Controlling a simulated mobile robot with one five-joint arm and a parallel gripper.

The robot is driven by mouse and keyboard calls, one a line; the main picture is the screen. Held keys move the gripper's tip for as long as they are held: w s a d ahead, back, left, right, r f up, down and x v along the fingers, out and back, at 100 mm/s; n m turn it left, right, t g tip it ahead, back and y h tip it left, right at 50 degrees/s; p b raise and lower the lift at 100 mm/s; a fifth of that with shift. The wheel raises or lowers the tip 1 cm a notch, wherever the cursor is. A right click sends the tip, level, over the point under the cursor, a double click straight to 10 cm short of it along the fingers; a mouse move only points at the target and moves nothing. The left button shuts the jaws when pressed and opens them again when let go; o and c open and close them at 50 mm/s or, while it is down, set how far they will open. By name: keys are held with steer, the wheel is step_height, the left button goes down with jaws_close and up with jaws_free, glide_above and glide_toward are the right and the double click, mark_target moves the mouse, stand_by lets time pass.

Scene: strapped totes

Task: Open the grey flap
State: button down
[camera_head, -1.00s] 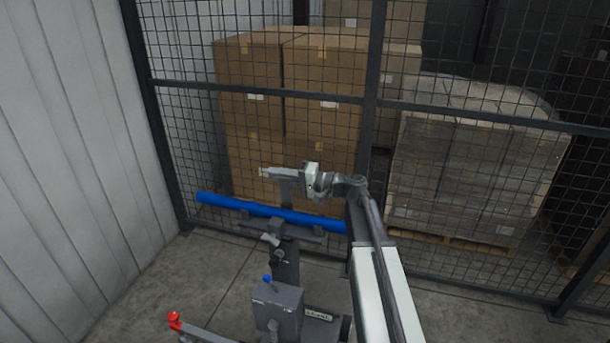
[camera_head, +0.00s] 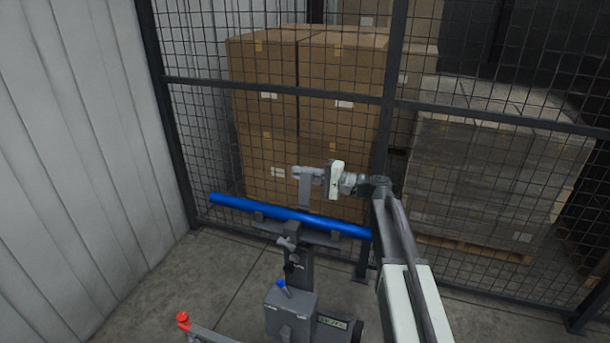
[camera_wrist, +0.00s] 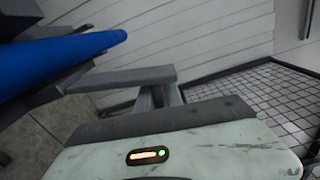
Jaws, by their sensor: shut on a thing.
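The grey flap (camera_head: 305,193) appears as a light-grey plate standing roughly upright above the stand that carries a blue tube. In the wrist view the grey flap (camera_wrist: 115,79) reaches left from my fingers towards the tube. My gripper (camera_head: 302,173) is shut on the flap's upper end; in the wrist view the fingers (camera_wrist: 160,93) meet the plate's right end. The blue tube (camera_head: 260,212) lies across the stand below my gripper, and it also shows in the wrist view (camera_wrist: 65,58). The flap's lower end and any hinge are hard to make out.
The stand has a grey box (camera_head: 290,313), a small blue knob and a red knob (camera_head: 183,318). A mesh fence (camera_head: 470,115) stands close behind, with cartons (camera_head: 265,95) beyond it. A corrugated wall (camera_head: 75,130) is at the left. Bare floor (camera_head: 185,275) lies between wall and stand.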

steer(key=shift+s+a+f, duration=0.15)
steer(key=c, duration=1.8)
jaws_free()
steer(key=shift+o, duration=1.4)
steer(key=shift+a, duration=0.1)
steer(key=v, duration=0.8)
